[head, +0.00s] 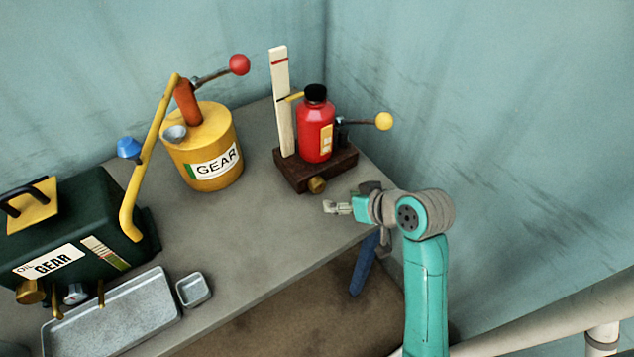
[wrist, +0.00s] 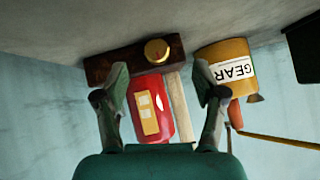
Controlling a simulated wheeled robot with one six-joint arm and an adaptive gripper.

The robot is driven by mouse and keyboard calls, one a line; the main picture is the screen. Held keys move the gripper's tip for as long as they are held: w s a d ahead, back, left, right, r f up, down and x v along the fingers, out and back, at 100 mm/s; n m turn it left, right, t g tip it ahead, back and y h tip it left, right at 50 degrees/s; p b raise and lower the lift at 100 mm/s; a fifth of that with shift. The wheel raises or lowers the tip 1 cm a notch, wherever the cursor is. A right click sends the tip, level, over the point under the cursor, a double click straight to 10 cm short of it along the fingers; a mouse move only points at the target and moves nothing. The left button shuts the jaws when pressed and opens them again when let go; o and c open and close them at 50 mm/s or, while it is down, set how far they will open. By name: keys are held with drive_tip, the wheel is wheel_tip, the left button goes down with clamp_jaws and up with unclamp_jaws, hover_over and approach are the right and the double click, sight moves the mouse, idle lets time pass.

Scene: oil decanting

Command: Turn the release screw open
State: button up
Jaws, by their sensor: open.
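A round brass knob, which looks like the release screw (head: 317,185), sits on the front of a dark brown base (head: 295,176) under a red bottle (head: 315,137). The wrist view, upside down, shows the knob (wrist: 157,51) between and beyond my fingertips, with the red bottle (wrist: 150,108) below it. My gripper (head: 336,206) is open and empty, in front of the base, slightly right of the knob and apart from it. In the wrist view the fingers of my gripper (wrist: 160,75) are spread wide. Whether the screw is turned cannot be told.
A pale upright gauge board (head: 281,100) and a yellow-ball lever (head: 383,121) flank the bottle. A yellow GEAR can (head: 203,150), a dark green oil box (head: 75,235), a metal tray (head: 112,318) and a small dish (head: 194,289) stand left. The bench front between dish and base is clear.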

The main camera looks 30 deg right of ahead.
sight(321, 187)
drive_tip(key=w+f, duration=0.1)
drive_tip(key=w, duration=0.2)
drive_tip(key=w+f, duration=0.2)
drive_tip(key=w, duration=0.1)
drive_tip(key=w+f, duration=0.2)
drive_tip(key=w, duration=0.1)
drive_tip(key=shift+w+a, duration=0.1)
idle(0.3)
drive_tip(key=c, duration=1.1)
drive_tip(key=shift+y, duration=0.7)
drive_tip(key=shift+c, duration=0.2)
